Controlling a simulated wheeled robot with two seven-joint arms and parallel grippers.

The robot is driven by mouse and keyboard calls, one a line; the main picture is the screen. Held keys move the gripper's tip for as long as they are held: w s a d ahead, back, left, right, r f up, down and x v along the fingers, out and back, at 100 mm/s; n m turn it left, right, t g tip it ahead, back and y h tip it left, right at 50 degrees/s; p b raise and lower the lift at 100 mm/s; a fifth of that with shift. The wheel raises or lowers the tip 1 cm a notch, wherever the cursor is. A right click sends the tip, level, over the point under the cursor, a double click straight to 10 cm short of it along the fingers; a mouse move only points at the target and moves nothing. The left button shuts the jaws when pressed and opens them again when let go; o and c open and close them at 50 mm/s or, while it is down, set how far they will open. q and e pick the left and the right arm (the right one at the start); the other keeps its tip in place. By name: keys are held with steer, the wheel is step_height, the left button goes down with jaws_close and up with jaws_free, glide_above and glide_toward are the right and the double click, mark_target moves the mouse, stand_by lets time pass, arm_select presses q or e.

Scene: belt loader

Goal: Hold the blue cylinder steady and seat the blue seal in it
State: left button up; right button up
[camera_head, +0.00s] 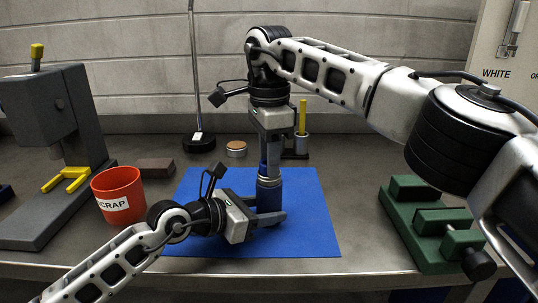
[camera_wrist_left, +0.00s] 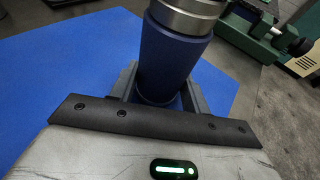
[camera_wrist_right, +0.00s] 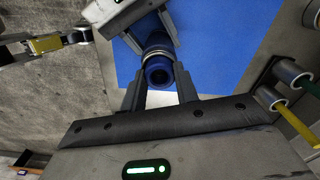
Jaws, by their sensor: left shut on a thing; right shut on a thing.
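The blue cylinder (camera_head: 269,197) stands upright on the blue mat (camera_head: 310,225), with a silver collar at its top. My left gripper (camera_head: 268,217) is shut on its lower part; the left wrist view shows the cylinder (camera_wrist_left: 170,60) between the fingers.
A red scrap cup (camera_head: 118,192) and a grey press (camera_head: 50,130) stand at the left. A green fixture (camera_head: 430,220) is at the right. A holder with a yellow rod (camera_head: 302,118) stands behind the mat, close to my right gripper. The mat's front right is clear.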

steer(key=shift+r, duration=0.2)
steer(key=shift+r, duration=0.3)
steer(key=shift+r, duration=0.1)
steer(key=shift+r, duration=0.2)
steer(key=shift+f, duration=0.7)
stand_by(1.6)
steer(key=shift+r, duration=0.3)
steer(key=shift+f, duration=0.5)
stand_by(1.3)
steer(key=shift+r, duration=0.15)
steer(key=shift+r, duration=0.35)
